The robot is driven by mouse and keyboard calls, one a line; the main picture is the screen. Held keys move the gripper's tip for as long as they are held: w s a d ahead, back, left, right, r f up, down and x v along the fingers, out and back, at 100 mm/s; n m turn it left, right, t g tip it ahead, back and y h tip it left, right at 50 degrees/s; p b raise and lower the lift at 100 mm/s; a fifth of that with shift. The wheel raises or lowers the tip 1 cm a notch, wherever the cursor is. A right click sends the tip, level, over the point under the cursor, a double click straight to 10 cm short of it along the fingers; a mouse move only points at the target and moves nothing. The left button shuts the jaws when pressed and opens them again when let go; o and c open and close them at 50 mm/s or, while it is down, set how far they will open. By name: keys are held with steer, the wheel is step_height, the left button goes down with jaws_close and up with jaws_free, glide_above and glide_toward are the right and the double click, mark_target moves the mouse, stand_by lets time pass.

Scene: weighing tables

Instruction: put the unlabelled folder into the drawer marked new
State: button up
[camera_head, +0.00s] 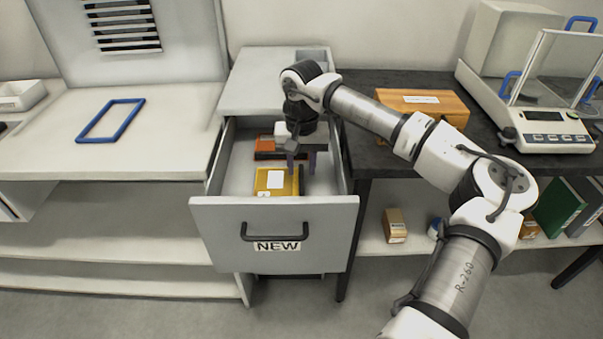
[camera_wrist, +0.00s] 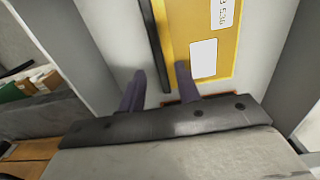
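The drawer marked NEW (camera_head: 225,225) is pulled open. A yellow folder (camera_head: 262,190) lies in its front part; in the wrist view the yellow folder (camera_wrist: 255,50) shows a blank white patch and a small printed tag. A thin dark strip (camera_wrist: 152,40) runs along its left side; I cannot tell whether it is part of the folder. An orange and black item (camera_head: 264,146) lies farther back, partly hidden by my gripper. My gripper (camera_head: 301,162) points down inside the drawer at the yellow folder's right end. Its fingers (camera_wrist: 160,85) are apart, with nothing clearly clamped between them.
The drawer walls are close around my gripper. To the right, a dark table bears a wooden box (camera_head: 432,103) and a balance (camera_head: 545,130). Under it are small cartons (camera_head: 396,226) and a green binder (camera_head: 558,206). A blue frame (camera_head: 112,121) lies on the left bench, otherwise mostly clear.

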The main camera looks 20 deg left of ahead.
step_height(320, 180, up, 9)
steer(key=shift+b, duration=0.35)
stand_by(1.2)
